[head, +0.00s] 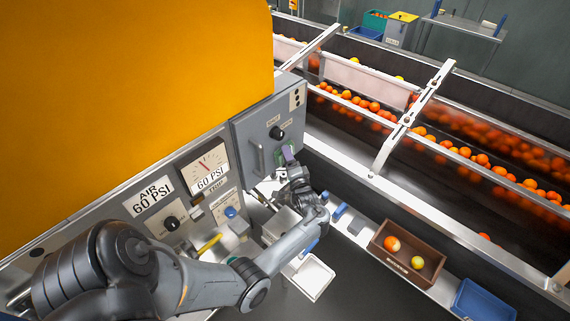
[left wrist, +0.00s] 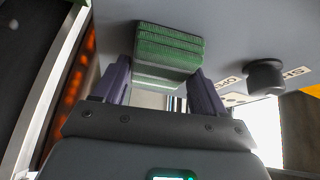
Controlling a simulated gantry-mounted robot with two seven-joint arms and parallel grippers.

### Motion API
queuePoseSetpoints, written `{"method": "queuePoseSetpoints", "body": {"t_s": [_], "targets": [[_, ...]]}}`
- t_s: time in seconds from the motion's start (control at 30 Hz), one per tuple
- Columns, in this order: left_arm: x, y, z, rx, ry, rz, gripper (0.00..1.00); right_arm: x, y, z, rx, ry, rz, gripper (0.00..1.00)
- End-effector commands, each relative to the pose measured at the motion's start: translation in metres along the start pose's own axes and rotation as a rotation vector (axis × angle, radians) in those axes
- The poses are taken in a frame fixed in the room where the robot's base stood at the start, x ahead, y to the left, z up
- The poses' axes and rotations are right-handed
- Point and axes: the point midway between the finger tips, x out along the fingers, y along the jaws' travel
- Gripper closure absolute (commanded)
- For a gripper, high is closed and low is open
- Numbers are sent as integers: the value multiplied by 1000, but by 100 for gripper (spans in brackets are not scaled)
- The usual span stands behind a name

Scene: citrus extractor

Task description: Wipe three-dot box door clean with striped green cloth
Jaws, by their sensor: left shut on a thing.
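The three-dot box (head: 240,128) is a grey cabinet with three dark dots on a pale label (head: 297,97) at its upper right. Its door has a black knob (head: 277,133) and a bar handle. My left gripper (head: 287,157) is at the lower right of this door, shut on the striped green cloth (head: 279,158). In the left wrist view the folded cloth (left wrist: 170,42) sticks out past the fingers (left wrist: 160,78) and lies against or very close to the grey door face (left wrist: 225,40); contact is hard to tell. My right gripper is out of view.
A gauge panel (head: 190,185) adjoins the box on the left. Below lie a white tray (head: 312,277), a brown crate (head: 408,277) holding fruit, and a blue bin (head: 485,300). A conveyor with oranges (head: 440,143) runs along the right, behind a metal rail.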

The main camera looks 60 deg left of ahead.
Motion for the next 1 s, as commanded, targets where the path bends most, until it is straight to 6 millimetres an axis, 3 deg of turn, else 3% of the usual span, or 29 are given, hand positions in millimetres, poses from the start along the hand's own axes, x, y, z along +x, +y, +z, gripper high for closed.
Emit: {"method": "queuePoseSetpoints", "body": {"t_s": [1.0], "targets": [[28,14,-47,-2,0,-1,53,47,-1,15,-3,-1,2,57]]}}
